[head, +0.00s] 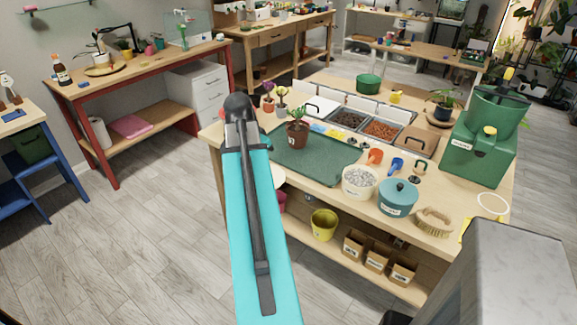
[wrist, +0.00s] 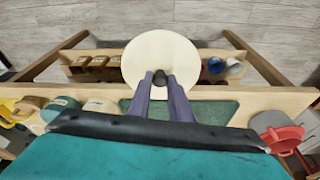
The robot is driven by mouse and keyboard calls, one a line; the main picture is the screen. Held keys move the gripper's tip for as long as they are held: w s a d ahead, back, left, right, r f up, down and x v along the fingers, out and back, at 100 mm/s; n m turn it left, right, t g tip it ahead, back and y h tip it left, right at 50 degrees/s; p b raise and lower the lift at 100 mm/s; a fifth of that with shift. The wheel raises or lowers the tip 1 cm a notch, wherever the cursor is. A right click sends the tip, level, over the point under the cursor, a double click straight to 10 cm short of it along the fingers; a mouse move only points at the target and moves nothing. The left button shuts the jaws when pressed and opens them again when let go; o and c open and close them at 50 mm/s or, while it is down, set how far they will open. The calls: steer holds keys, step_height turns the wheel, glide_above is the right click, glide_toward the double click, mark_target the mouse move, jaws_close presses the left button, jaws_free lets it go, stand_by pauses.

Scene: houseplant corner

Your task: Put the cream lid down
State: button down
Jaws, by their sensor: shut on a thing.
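The cream lid (wrist: 160,48) is a round, flat disc with a dark knob. In the wrist view my gripper (wrist: 161,80) is shut on that knob, its two purple-grey fingers closing from either side. The lid is seen over the front edge of the workbench, with the lower shelf and floor behind it; its height cannot be told. In the head view only a pale sliver of the lid (head: 279,177) shows beside my turquoise arm, near the bench's front edge. My gripper is hidden there behind the arm.
The workbench (head: 330,182) has a green mat (head: 320,160) with a potted plant (head: 297,134) on it. A tub of pale pebbles (head: 360,184), a teal lidded pot (head: 398,198) and a brush (head: 434,222) stand to the right. The mat's front part is clear.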

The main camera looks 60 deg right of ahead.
steer(key=w+a+n+t, duration=0.3)
steer(key=w+a+n, duration=0.8)
steer(key=w+a, duration=1.05)
steer(key=w+a+n+y, duration=0.1)
steer(key=w+a+n, duration=0.1)
steer(key=a, duration=0.8)
steer(key=w+a+n+y, duration=0.1)
steer(key=a+n, duration=0.4)
steer(key=a, duration=0.5)
steer(key=w+a+n+t+y, duration=0.1)
steer(key=w+a+n, duration=0.2)
steer(key=a, duration=0.7)
steer(key=shift+w+r+n, duration=0.3)
steer(key=shift+w+n, duration=0.05)
steer(key=shift+n, duration=0.15)
steer(key=shift+s, duration=0.15)
